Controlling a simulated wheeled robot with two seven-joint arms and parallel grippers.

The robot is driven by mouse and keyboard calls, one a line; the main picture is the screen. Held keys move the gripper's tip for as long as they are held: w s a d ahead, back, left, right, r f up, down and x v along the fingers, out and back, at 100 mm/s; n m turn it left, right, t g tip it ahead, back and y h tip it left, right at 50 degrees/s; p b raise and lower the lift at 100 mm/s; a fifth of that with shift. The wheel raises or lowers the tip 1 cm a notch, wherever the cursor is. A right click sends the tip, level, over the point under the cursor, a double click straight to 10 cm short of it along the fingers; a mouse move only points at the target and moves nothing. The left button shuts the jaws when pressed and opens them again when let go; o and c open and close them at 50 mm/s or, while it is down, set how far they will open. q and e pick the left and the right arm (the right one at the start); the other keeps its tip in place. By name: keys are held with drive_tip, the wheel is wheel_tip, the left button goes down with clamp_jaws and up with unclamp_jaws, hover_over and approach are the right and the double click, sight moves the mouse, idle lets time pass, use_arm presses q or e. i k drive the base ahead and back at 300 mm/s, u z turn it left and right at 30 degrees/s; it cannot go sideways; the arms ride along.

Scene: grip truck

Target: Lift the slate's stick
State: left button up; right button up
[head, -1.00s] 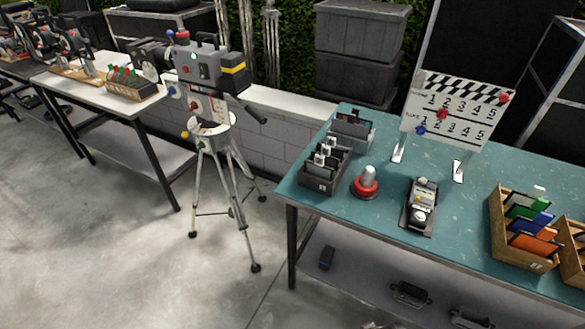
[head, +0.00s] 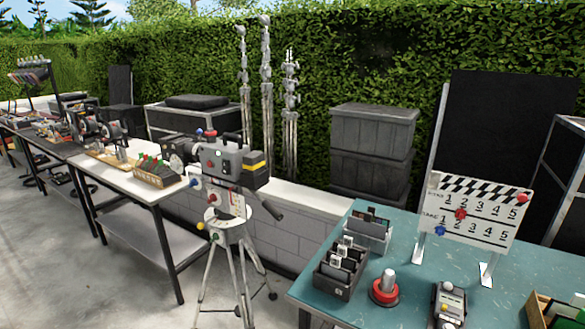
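The slate (head: 468,219) is a white clapperboard with rows of numbers and red and blue knobs. It stands upright on two metal feet at the back of the teal table (head: 522,282), on the right of the head view. Its stick (head: 484,187), striped black and white, runs along the top edge and lies down against the board, with a red knob at its right end. Neither of my grippers shows in the head view.
A red-based button (head: 384,288), a dark card box (head: 340,267) and a small grey device (head: 449,304) sit on the teal table in front of the slate. A camera on a tripod (head: 222,165) stands left of the table. Grey crates (head: 372,150) are stacked behind. Open concrete floor lies at lower left.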

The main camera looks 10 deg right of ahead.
sight(523, 195)
drive_tip(key=z, duration=1.4)
